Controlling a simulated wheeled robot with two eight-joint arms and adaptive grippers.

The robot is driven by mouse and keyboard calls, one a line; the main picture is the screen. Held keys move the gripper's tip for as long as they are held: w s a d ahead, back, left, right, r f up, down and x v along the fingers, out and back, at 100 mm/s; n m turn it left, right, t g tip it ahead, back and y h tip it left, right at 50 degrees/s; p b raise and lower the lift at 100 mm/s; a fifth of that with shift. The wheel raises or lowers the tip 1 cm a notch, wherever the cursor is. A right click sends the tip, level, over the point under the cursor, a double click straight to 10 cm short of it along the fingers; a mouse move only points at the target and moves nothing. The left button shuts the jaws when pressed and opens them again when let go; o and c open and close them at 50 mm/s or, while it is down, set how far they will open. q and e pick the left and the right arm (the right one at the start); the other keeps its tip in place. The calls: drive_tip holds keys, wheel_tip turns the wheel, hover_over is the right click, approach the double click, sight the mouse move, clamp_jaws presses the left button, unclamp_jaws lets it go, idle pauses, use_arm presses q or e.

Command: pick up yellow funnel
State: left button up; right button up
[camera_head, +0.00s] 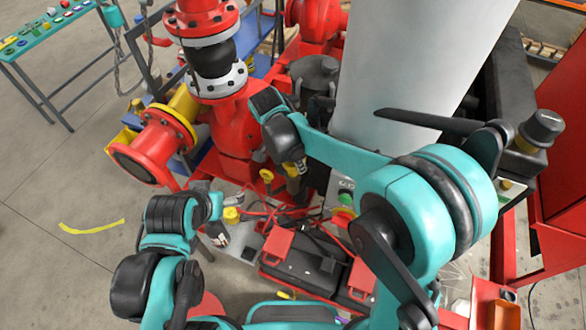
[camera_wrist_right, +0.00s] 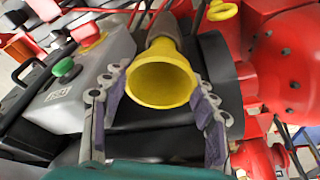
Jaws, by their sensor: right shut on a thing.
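The yellow funnel (camera_wrist_right: 162,80) is in the middle of the right wrist view, its wide round mouth facing the camera and its narrow end pointing away. My right gripper (camera_wrist_right: 158,88) has a purple-padded finger on each side of the funnel's rim and is shut on it. In the head view my right gripper (camera_head: 296,185) is low over the middle of the skid, partly hidden by its own wrist; the funnel is hard to make out there. My left gripper (camera_head: 215,238) is at the lower left, beside the skid; its fingers are too small and covered to judge.
A grey control box (camera_wrist_right: 88,80) with green and red buttons stands close left of the funnel. Red pump casing (camera_wrist_right: 285,60) is close on the right. A large white cylinder (camera_head: 410,70) rises behind my right arm. Bare floor (camera_head: 60,170) lies at the left.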

wheel_tip(320, 180, up, 10)
drive_tip(key=shift+p, duration=0.6)
